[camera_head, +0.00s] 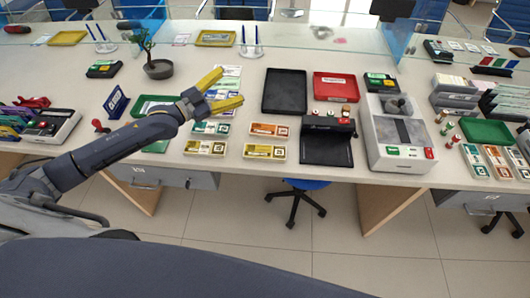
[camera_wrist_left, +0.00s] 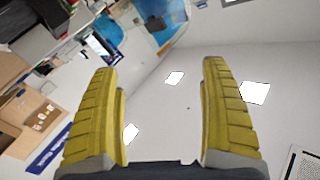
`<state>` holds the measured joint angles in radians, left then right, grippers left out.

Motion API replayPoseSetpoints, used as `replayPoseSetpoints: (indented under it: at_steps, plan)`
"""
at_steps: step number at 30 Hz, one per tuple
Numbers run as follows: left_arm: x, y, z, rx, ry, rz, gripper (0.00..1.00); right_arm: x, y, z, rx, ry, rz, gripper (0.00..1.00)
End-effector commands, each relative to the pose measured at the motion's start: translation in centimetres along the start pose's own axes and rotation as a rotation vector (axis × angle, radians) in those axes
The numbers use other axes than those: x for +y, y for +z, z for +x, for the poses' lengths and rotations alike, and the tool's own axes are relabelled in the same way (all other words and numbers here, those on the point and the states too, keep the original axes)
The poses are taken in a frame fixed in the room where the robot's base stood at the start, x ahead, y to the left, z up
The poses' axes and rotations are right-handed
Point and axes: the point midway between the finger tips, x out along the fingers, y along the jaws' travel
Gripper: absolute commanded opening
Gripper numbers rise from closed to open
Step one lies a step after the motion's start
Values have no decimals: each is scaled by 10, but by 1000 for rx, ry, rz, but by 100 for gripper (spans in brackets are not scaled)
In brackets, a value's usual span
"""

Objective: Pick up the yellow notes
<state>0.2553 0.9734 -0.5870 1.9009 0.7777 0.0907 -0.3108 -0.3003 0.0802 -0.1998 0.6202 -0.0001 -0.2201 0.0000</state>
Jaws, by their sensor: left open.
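The yellow notes (camera_head: 265,151) lie flat near the front edge of the counter, in the front row of banded note bundles. My left gripper (camera_head: 231,85) is above the counter, up and left of the yellow notes in the head view, and apart from them. Its two yellow fingers are spread with nothing between them. In the left wrist view the open fingers (camera_wrist_left: 160,110) point at the ceiling and walls, and no notes show there. My right gripper is in neither view.
A potted plant (camera_head: 158,69) stands behind my left arm.

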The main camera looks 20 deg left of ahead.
Motion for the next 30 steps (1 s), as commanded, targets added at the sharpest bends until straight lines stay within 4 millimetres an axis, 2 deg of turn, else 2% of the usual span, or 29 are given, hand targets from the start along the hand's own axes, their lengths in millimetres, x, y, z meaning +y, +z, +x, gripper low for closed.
replayPoseSetpoints:
  at_steps: [1, 6, 9, 14, 18, 22, 26, 30]
  plan:
    - [10, -1, 17, -32, 35, -36, 80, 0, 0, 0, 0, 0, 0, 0]
    - [53, 4, 58, -181, 177, -150, 80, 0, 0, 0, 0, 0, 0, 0]
    - [81, 4, 76, -275, 272, -196, 80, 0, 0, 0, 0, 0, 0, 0]
    - [124, -1, 91, -439, 429, -226, 80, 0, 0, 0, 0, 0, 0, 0]
    - [156, -7, 92, -595, 565, -212, 80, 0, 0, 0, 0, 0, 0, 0]
    - [176, -13, 84, -750, 678, -161, 80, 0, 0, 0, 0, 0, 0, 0]
    - [184, -19, 68, -911, 772, -75, 80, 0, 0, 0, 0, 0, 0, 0]
    - [179, -25, 48, -1073, 841, 35, 80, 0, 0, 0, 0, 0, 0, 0]
